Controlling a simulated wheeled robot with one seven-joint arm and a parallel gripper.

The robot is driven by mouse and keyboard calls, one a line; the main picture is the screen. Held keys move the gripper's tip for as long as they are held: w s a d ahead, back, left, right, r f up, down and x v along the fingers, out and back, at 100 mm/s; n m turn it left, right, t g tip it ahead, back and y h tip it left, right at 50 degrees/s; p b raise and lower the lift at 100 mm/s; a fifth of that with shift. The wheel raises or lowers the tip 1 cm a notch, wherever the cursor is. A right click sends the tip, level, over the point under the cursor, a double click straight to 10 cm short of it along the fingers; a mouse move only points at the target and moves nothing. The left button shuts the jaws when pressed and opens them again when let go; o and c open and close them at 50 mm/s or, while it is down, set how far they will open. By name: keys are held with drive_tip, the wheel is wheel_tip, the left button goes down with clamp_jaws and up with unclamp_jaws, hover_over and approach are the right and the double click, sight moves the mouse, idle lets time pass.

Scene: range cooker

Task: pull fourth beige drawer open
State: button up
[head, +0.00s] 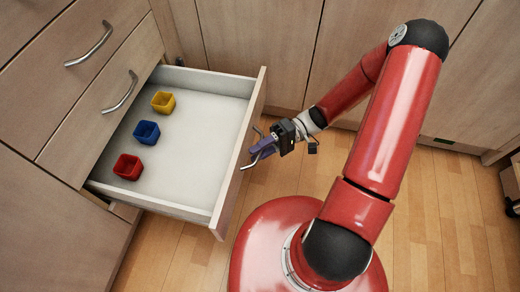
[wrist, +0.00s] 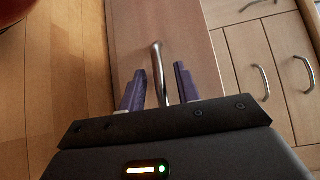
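A beige drawer (head: 238,170) stands pulled well out of the cabinet in the head view, its pale inside showing. Its front panel fills the middle of the wrist view (wrist: 190,40). The curved metal handle (head: 247,165) is on the outer face of that front; in the wrist view the handle (wrist: 157,55) runs down between my fingers. My gripper (head: 262,147) is at the handle, with one purple finger on each side of it. In the wrist view my gripper (wrist: 160,78) shows gaps between the fingers and the bar, so it looks open around the handle.
Closed drawers with metal handles (head: 90,45) are at the upper left. Wooden floor (head: 440,220) is free to the right of my base.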

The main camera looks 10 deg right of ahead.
drive_tip(key=v, duration=0.8)
drive_tip(key=shift+s+a, duration=0.1)
idle(0.5)
drive_tip(key=s+r+m+t+h+p, duration=0.1)
drive_tip(key=s+r+t+h+p, duration=0.2)
drive_tip(key=r, duration=0.7)
drive_tip(key=s+d+r+m+t+h+p, duration=0.1)
drive_tip(key=s+r+t+h+p, duration=0.1)
drive_tip(key=s+r+t+h, duration=0.2)
drive_tip(key=s+r+m+t+h+p, duration=0.1)
drive_tip(key=s+r+t+h+p, duration=0.2)
drive_tip(key=r+h, duration=0.6)
wheel_tip(320, 180, up, 9)
drive_tip(key=shift+s+d+r+m+t+p, duration=0.25)
drive_tip(key=shift+m+t+p, duration=0.15)
drive_tip(key=shift+t, duration=0.8)
drive_tip(key=shift+s+a, duration=0.1)
